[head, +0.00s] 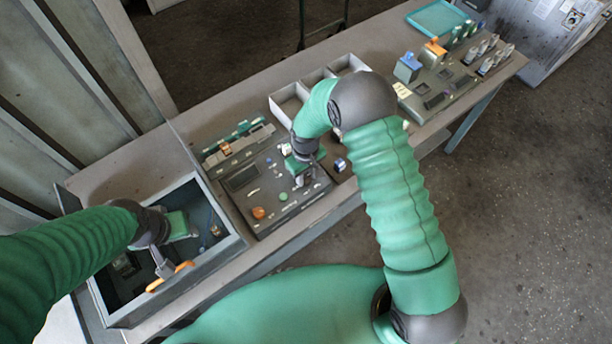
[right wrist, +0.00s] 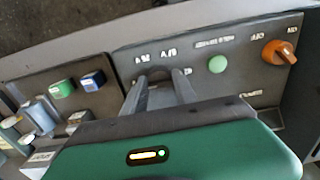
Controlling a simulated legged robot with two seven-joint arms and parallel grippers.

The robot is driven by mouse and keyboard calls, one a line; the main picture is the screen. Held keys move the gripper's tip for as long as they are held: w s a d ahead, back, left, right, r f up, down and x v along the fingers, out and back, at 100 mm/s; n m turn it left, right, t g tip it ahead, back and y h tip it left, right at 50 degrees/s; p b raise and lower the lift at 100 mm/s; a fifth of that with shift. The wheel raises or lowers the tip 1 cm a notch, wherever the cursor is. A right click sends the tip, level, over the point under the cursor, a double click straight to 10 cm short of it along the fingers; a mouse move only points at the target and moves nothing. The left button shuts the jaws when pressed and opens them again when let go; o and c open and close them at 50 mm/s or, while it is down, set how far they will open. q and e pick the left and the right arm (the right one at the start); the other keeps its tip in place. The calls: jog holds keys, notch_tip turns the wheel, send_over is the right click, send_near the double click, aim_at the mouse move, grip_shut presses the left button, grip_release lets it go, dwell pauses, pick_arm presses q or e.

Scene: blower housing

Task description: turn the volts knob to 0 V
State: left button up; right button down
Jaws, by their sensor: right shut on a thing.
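My right gripper (head: 304,174) reaches down to the dark control panel (head: 247,199) in the middle of the bench. In the right wrist view its two fingers (right wrist: 160,92) are shut on a dark round knob (right wrist: 157,74) on the panel face. White lettering stands above this knob, too blurred to read, so I cannot confirm the volts mark or the setting. In the head view the gripper hides the knob. My left gripper (head: 164,264) is over the open grey box, beside an orange-handled thing (head: 170,277); I cannot tell whether it holds it.
The panel also carries a green button (right wrist: 217,64) and an orange knob (right wrist: 278,52). The grey box (head: 212,262) stands left of the panel. A divided white tray (head: 286,91) lies behind it. Another dark fixture (head: 437,101) with small parts stands right.

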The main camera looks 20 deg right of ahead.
aim_at(305, 176)
jog(key=shift+w+r, duration=0.1)
jog(key=shift+w, duration=0.05)
jog(key=c, duration=1.3)
grip_release()
jog(key=o, duration=0.3)
jog(key=shift+a, duration=0.1)
jog(key=shift+r, duration=0.4)
notch_tip(305, 176, up, 16)
jog(key=b, duration=0.4)
jog(key=shift+f, duration=0.1)
